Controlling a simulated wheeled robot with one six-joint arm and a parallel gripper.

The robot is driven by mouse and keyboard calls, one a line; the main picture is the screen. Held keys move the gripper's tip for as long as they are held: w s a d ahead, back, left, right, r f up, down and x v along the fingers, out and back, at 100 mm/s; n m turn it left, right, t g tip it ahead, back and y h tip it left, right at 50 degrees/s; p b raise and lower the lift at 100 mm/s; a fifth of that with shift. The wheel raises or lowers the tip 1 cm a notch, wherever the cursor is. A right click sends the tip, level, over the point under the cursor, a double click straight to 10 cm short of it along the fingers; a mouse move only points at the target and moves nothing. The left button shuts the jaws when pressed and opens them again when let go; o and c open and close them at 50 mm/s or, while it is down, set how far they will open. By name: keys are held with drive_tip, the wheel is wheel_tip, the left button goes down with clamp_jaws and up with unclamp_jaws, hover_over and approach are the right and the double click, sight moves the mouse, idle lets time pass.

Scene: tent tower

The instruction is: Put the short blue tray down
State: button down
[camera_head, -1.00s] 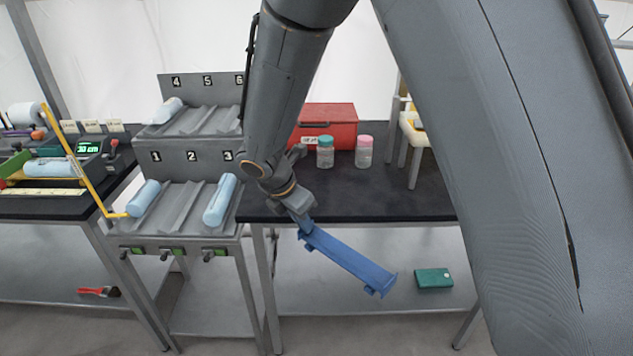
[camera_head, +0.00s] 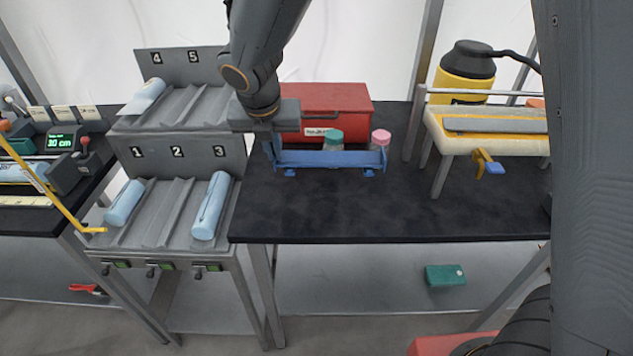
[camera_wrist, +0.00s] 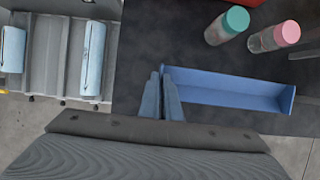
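The short blue tray (camera_head: 330,158) is a long open channel with small feet, held roughly level over the black table in the head view. It also shows in the wrist view (camera_wrist: 225,88), stretching right from my fingers. My gripper (camera_head: 270,147) is shut on the tray's left end; in the wrist view the two fingers (camera_wrist: 163,98) pinch its end wall. The tray appears just above the tabletop or touching it; I cannot tell which. It partly hides the jars behind it in the head view.
The black table (camera_head: 340,210) is clear in front of the tray. Behind are a red box (camera_head: 325,100), a teal-lidded jar (camera_head: 333,136) and a pink-lidded jar (camera_head: 381,137). A numbered rack (camera_head: 175,215) with blue rolls stands left, a cream stand (camera_head: 490,143) right.

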drive_tip(key=shift+s+a+f+b, duration=0.1)
drive_tip(key=shift+f+b, duration=0.3)
drive_tip(key=shift+f, duration=4.55)
drive_tip(key=c, duration=2)
unclamp_jaws()
